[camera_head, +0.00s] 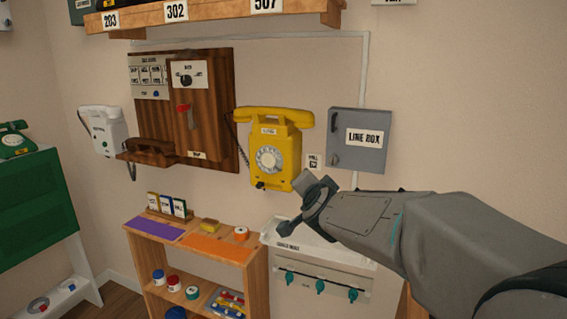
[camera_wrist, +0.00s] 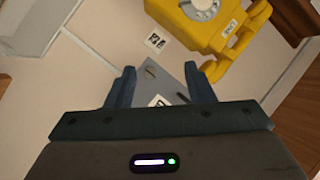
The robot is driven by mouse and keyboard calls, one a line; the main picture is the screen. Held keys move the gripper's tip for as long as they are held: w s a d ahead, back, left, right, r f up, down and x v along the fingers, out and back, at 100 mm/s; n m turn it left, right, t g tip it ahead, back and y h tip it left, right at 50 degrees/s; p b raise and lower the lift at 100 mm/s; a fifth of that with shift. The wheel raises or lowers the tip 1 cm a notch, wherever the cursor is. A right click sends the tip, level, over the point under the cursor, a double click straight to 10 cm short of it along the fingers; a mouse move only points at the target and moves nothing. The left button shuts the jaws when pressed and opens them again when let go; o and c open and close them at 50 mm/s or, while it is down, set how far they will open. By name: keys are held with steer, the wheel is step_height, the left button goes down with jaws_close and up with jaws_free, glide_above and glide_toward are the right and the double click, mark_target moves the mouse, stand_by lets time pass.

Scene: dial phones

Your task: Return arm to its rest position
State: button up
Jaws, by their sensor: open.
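My gripper (camera_wrist: 162,92) shows in the wrist view with its two dark fingers apart and nothing between them. In the head view my arm reaches in from the right, with my gripper (camera_head: 296,207) below and in front of the yellow wall phone (camera_head: 268,158). The yellow phone also shows at the top of the wrist view (camera_wrist: 205,30), with its handset on it. The grey line box (camera_head: 375,155) is on the wall right of the phone. In the wrist view the line box (camera_wrist: 172,78) lies beyond the fingers, partly hidden by them.
A wooden panel (camera_head: 222,100) and a white phone (camera_head: 100,135) are on the wall at left. A shelf (camera_head: 225,14) runs above. A green cabinet (camera_head: 40,215) stands far left.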

steer(key=s+d+f+n+g+p, duration=0.2)
steer(key=s+f+n+g, duration=0.1)
steer(key=s, duration=0.7)
steer(key=s+d+f+n+g+p, duration=0.2)
steer(key=s+g, duration=0.3)
steer(key=s, duration=0.5)
steer(key=s+d+f+n+g+p, duration=0.3)
steer(key=s+n+g+p, duration=0.1)
steer(key=s, duration=0.6)
steer(key=shift+s+d+f+h, duration=0.25)
steer(key=shift+d+f+h, duration=0.05)
steer(key=shift+d+f, duration=0.1)
